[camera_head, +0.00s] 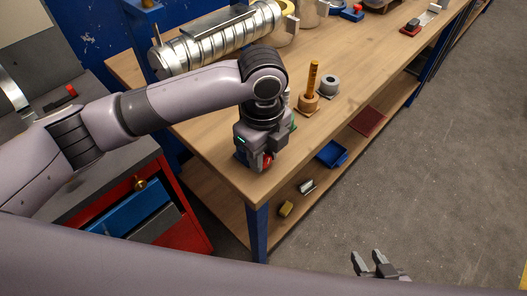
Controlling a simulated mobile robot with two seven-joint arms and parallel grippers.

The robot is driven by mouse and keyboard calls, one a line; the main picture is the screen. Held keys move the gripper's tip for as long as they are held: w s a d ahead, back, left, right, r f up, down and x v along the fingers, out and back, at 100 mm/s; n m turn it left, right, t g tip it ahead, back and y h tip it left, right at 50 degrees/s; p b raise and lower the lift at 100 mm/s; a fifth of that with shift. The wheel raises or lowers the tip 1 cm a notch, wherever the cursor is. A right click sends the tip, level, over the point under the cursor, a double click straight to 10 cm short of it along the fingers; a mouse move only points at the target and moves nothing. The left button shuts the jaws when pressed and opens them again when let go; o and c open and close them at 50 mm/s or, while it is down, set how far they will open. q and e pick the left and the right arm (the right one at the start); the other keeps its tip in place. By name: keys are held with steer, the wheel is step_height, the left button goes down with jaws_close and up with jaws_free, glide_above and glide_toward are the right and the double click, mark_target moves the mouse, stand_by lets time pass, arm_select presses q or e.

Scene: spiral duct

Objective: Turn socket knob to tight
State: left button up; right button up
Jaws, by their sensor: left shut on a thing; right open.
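My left arm reaches in from the left over the wooden workbench (205,131). My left gripper (262,166) points down at the bench's near corner and is shut on a small red thing (266,158), which may be the socket knob. The gripper hides most of it, so its shape and setting cannot be read. My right gripper (369,256) is open and empty at the bottom, over the grey floor and apart from the bench.
A silver spiral duct (215,42) lies at the back of the bench. A wooden peg in a round base (310,92) and a grey ring (328,84) stand right of my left gripper. A blue tray (332,154) sits on the lower shelf. A red cabinet (185,215) stands left.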

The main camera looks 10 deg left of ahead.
arm_select(q)
steer(key=shift+w+d+g+y, duration=0.1)
steer(key=shift+d+g+y, duration=0.05)
steer(key=shift+g+y, duration=0.45)
steer(key=shift+w+d+g+y, duration=0.1)
steer(key=shift+g+y, duration=0.3)
steer(key=shift+g, duration=0.3)
steer(key=shift+w+d+g+y, duration=0.1)
steer(key=shift+g+y, duration=0.35)
steer(key=shift+g, duration=0.2)
steer(key=shift+w+d+g+y, duration=0.1)
steer(key=shift+g+y, duration=0.35)
steer(key=shift+g, duration=0.2)
steer(key=shift+f+g+y, duration=0.1)
steer(key=shift+g+y, duration=0.2)
steer(key=o, duration=1.1)
steer(key=shift+c, duration=0.2)
steer(key=shift+s+a+f, duration=0.1)
steer(key=shift+a, duration=0.05)
